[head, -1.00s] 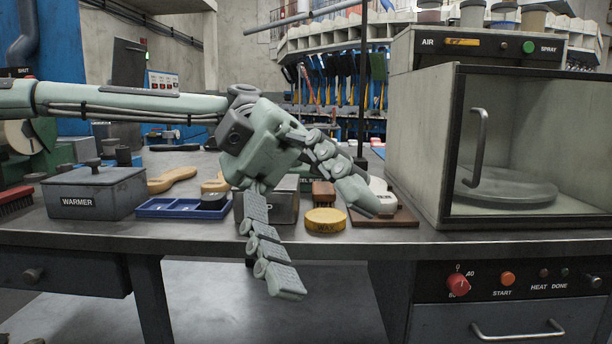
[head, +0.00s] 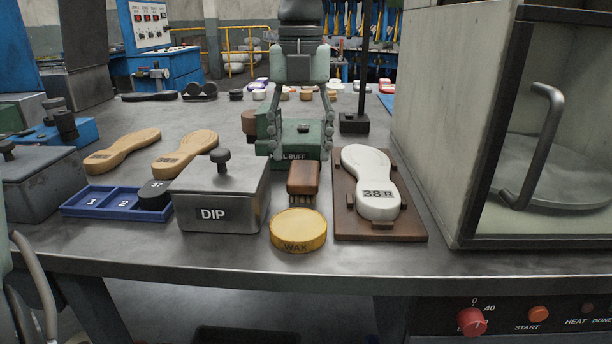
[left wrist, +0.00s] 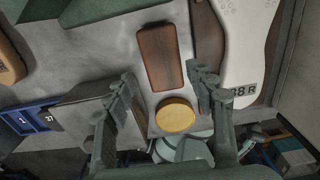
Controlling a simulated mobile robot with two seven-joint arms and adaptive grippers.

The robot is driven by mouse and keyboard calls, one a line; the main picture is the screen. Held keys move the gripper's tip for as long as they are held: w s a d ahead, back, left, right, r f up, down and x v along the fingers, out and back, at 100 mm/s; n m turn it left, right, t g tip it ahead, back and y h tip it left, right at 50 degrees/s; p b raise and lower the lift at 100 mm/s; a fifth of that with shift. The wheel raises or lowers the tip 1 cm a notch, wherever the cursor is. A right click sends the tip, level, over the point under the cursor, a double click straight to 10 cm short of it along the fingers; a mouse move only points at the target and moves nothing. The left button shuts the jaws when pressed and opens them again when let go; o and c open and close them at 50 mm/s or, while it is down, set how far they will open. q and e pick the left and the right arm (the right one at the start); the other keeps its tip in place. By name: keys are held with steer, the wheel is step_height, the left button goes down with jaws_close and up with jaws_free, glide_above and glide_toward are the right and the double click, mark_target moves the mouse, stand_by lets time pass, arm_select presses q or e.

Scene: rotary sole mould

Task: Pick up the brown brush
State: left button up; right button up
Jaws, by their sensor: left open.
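The brown brush (head: 304,177) is a small brown wooden block with bristles below. It stands on the bench between the DIP box and the white sole, just behind the yellow wax tin. My left gripper (head: 300,146) points down with its fingers apart and empty, just above or behind the brush; the exact height is unclear. In the left wrist view, the brush (left wrist: 161,57) lies beyond the fingertips, roughly between the lines of the two open fingers (left wrist: 165,88). Nothing is between the fingers' pads. My right gripper does not show.
The yellow wax tin (head: 298,231) is in front of the brush. The grey DIP box (head: 222,200) is on the left, and the white 38 R sole (head: 372,180) on a brown board (head: 410,228) on the right. A green buff box (head: 302,172) is behind. A glass-fronted cabinet (head: 450,110) stands far right.

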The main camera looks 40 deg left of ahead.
mark_target(304, 171)
arm_select(q)
steer(key=f, duration=0.5)
steer(key=shift+w+d+f, duration=0.1)
steer(key=shift+w+f, duration=0.15)
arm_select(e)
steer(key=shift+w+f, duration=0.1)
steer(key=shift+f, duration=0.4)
arm_select(q)
steer(key=c, duration=1)
steer(key=shift+o, duration=0.2)
step_height(304, 171, up, 9)
steer(key=shift+f, duration=0.1)
steer(key=shift+r, duration=0.7)
